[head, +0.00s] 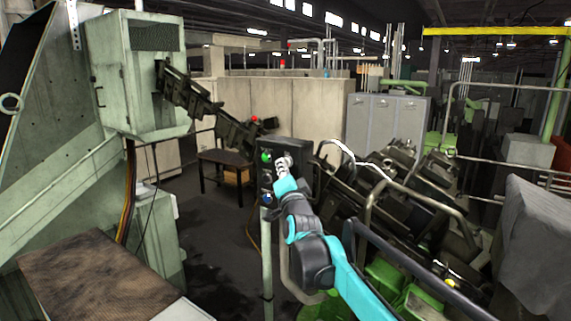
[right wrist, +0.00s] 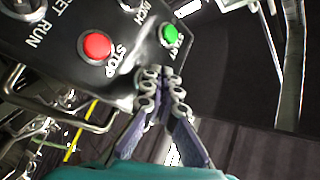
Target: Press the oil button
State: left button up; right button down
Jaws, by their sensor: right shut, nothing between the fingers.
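A black control panel (head: 296,146) stands on a post in the middle of the head view; it also fills the upper left of the right wrist view (right wrist: 146,52). There I see a red STOP button (right wrist: 96,46) and a green START button (right wrist: 169,33), with INCH and SET RUN markings. In the head view a green button (head: 266,157) and a blue button (head: 267,199) show on its face. No label reading oil is legible. My right gripper (head: 282,160) is shut and empty at the panel; its fingertips (right wrist: 164,76) overlap the panel's edge below START. Contact cannot be told.
Dark machinery with curved pipe rails (head: 440,205) stands close on the right. A pale green machine cabinet (head: 115,75) stands at the left, with a brown-topped surface (head: 90,280) in front. A small table (head: 222,157) is behind the panel. Open floor lies left of the post.

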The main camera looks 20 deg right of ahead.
jog(key=shift+w+d, duration=0.15)
jog(key=shift+d, duration=0.05)
dwell(0.3)
dwell(0.3)
jog(key=shift+s+a, duration=0.55)
jog(key=shift+a, duration=0.15)
jog(key=s+a, duration=0.1)
jog(key=a, duration=0.1)
jog(key=s+a, duration=0.1)
jog(key=s, duration=0.1)
jog(key=shift+a, duration=0.4)
dwell(0.5)
